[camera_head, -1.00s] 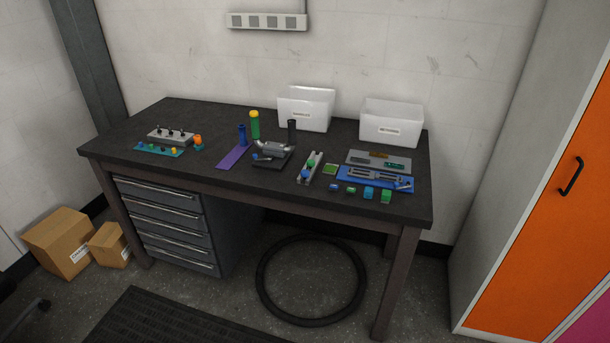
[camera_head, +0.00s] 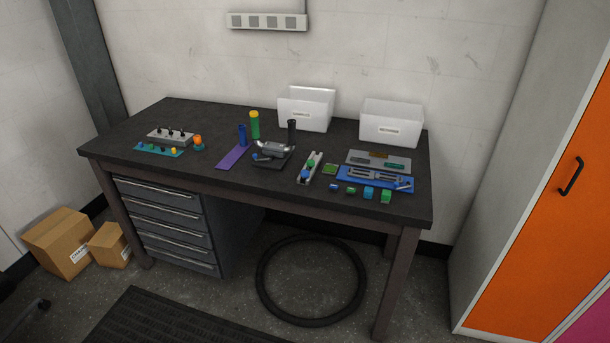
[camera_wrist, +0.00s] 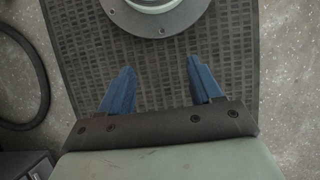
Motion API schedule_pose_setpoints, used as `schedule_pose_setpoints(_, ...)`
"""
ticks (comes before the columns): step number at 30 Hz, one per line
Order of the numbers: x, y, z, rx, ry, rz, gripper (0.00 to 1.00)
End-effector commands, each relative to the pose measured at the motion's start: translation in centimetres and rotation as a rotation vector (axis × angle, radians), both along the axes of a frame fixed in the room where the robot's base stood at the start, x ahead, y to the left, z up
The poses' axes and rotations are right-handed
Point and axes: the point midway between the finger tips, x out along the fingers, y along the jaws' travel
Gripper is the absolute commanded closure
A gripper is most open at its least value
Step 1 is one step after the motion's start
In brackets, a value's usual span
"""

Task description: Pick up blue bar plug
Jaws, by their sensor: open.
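Several small blue pieces lie on the dark workbench (camera_head: 200,185) in the head view, and they are too small to tell for sure which is the bar plug. A small blue piece (camera_head: 334,188) lies near the front right edge, left of a small green and dark piece (camera_head: 351,190). Another small blue piece (camera_head: 254,156) is at the left of the handlebar fixture (camera_head: 274,150). My gripper (camera_wrist: 160,66) shows only in the wrist view. Its two blue fingers are apart and empty, above the floor mat, away from the bench.
Two white bins (camera_head: 305,109) (camera_head: 391,123) stand at the bench's back. A blue cylinder (camera_head: 242,135) stands by a purple strip (camera_head: 232,157). A slotted rail (camera_head: 310,169) and a blue tray (camera_head: 375,179) are at right. A black ring (camera_head: 258,280) lies on the floor.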

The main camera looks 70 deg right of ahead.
Motion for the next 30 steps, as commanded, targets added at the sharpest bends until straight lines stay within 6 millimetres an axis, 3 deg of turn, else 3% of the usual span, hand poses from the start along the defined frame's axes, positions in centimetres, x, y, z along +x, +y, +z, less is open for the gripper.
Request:
schedule_pose_setpoints(3, 3.5, -0.1, 1.8, -0.001, -0.062, -0.004, 0.36)
schedule_pose_setpoints(17, 15.4, -2.4, 9.8, -0.013, -0.269, -0.067, 0.36)
schedule_pose_setpoints(23, 20.1, -5.3, 14.0, -0.028, -0.342, -0.139, 0.36)
schedule_pose_setpoints(26, 22.2, -7.6, 16.2, -0.039, -0.373, -0.189, 0.36)
schedule_pose_setpoints(30, 24.9, -12.0, 19.5, -0.062, -0.407, -0.284, 0.36)
